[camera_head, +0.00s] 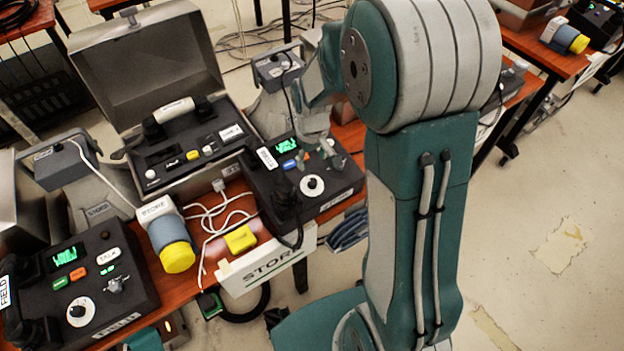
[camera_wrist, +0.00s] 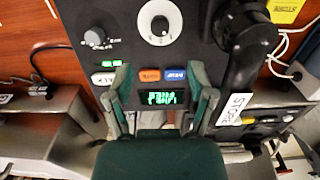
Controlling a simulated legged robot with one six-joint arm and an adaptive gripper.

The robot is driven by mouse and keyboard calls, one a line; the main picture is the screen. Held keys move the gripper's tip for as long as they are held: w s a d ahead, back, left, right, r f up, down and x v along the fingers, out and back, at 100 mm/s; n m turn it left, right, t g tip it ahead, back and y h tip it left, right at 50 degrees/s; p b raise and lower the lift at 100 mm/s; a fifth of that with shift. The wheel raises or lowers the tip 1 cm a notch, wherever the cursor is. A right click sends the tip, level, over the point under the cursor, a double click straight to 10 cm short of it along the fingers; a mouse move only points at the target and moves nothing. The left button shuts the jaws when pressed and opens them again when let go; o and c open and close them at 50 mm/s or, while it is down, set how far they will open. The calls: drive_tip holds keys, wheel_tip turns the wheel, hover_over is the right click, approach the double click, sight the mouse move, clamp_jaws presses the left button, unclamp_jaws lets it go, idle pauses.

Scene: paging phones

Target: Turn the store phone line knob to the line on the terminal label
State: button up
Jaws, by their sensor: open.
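The store phone (camera_head: 343,183) is a black desk unit on the red-brown table, with a green display (camera_head: 286,145). A black knob on a white dial (camera_head: 312,186) shows at its front; it also shows in the wrist view (camera_wrist: 160,27). A grey knob (camera_wrist: 95,37) with small markings sits beside it. I cannot tell which is the line knob or read its setting. A handset labelled STORE (camera_wrist: 235,108) lies along one side. My gripper (camera_wrist: 160,74) is open and empty above the panel, its fingers around the display area, apart from both knobs. Terminal label text is too small to read.
A FIELD phone (camera_head: 135,290) stands at lower left. An open grey case (camera_head: 187,185) with a handset is behind.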

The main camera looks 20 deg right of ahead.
sight(312, 181)
wheel_tip(312, 181, down, 10)
drive_tip(key=shift+r, duration=0.25)
clamp_jaws()
